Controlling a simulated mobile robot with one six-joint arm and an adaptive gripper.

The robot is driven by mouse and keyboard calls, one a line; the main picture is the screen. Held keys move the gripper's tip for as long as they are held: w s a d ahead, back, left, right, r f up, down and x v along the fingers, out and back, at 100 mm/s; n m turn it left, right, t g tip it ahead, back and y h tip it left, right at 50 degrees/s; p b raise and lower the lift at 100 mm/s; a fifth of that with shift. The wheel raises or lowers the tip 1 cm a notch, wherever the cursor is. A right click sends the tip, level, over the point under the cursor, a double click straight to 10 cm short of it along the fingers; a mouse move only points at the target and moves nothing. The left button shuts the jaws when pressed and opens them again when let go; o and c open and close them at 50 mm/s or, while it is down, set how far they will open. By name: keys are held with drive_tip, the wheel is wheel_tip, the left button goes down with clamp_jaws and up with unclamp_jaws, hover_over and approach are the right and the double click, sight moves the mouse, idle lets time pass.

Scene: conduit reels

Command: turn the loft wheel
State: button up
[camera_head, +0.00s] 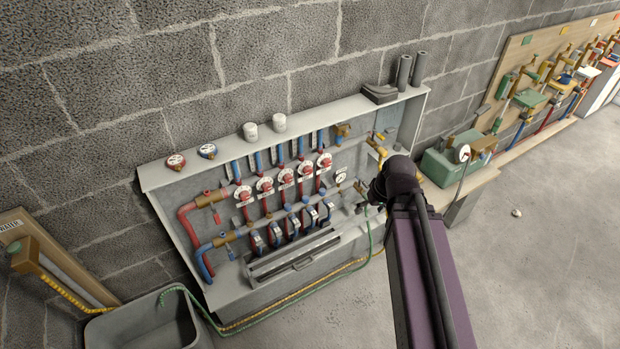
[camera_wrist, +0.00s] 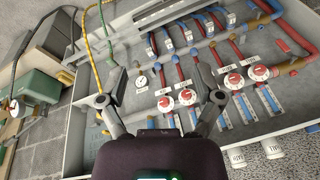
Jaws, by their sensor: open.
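Several red wheels on white round dials form a row on the grey manifold panel (camera_head: 181,222). One is the leftmost wheel (camera_head: 243,192) and another the rightmost wheel (camera_head: 324,160) in the head view. Their small white labels are too small to read, so I cannot tell which is the loft wheel. In the wrist view the panel appears turned around. My gripper (camera_wrist: 162,68) is open and empty, its fingers spread apart. Two wheels (camera_wrist: 165,103) (camera_wrist: 187,96) show between the fingers, and others lie right of the right finger. I cannot tell whether a finger touches anything.
A pressure gauge (camera_wrist: 141,82) sits near the wheels. Red and blue pipes cross the panel. White cups (camera_head: 279,122) and dark tubes (camera_head: 418,68) stand on its top ledge. A grey tub (camera_head: 105,333) is at lower left. Green and yellow hoses run along the front; open floor lies right.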

drive_tip(key=w+a+f+n+t+y+b, duration=0.4)
drive_tip(key=w+a+f+t+b, duration=0.1)
drive_tip(key=b, duration=1)
drive_tip(key=w+a+f+n+t+y+b, duration=0.4)
drive_tip(key=w+f+t+b, duration=0.4)
drive_tip(key=w+b, duration=0.4)
drive_tip(key=a+f+n+b, duration=0.1)
drive_tip(key=a+b, duration=0.1)
drive_tip(key=b, duration=0.2)
drive_tip(key=shift+w+a+f, duration=0.2)
drive_tip(key=shift+a+f, duration=0.05)
drive_tip(key=shift+f, duration=0.05)
